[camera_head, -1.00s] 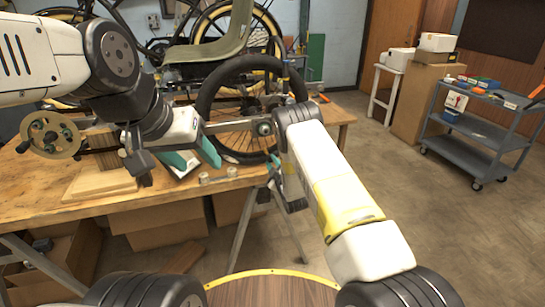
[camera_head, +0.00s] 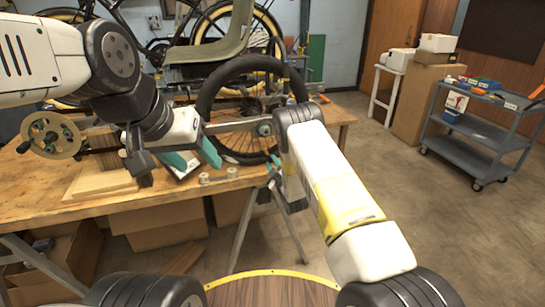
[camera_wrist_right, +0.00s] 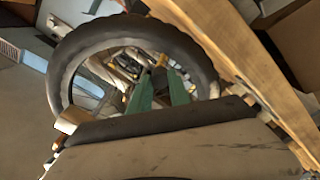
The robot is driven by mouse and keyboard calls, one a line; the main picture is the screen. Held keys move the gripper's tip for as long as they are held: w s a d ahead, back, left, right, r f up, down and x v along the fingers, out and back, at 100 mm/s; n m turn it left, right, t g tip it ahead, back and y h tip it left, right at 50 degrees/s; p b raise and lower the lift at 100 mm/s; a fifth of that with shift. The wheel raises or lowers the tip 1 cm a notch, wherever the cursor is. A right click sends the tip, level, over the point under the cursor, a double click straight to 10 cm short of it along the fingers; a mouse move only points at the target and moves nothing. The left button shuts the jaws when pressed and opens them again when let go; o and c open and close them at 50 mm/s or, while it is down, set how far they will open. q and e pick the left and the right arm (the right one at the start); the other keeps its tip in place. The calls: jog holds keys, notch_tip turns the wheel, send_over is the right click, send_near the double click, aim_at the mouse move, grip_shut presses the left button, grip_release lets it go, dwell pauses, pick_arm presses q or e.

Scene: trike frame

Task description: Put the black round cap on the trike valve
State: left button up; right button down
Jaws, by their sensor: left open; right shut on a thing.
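The trike's front wheel (camera_head: 218,88) stands at the bench in the head view, with a black tyre. It also shows in the right wrist view (camera_wrist_right: 62,62). My left gripper (camera_head: 190,158) is open over the bench, its teal fingers apart, left of the wheel's lower part. My right gripper is largely hidden behind its own arm in the head view. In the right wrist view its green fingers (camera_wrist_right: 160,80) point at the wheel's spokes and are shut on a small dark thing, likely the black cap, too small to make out. I cannot make out the valve.
The wooden bench (camera_head: 40,195) carries wooden blocks (camera_head: 100,180), a round tan part with a crank (camera_head: 50,135), and small pale round pieces (camera_head: 231,172) near its front edge. A blue-grey cart (camera_head: 465,155) stands at right. The floor between is free.

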aim_at(271, 161)
jog(key=shift+x, duration=1.75)
jog(key=c, duration=1.1)
grip_release()
jog(key=shift+c, duration=0.2)
jog(key=shift+s, duration=0.1)
jog(key=v, duration=0.7)
jog(key=shift+s+d, duration=0.1)
jog(key=shift+s, duration=0.2)
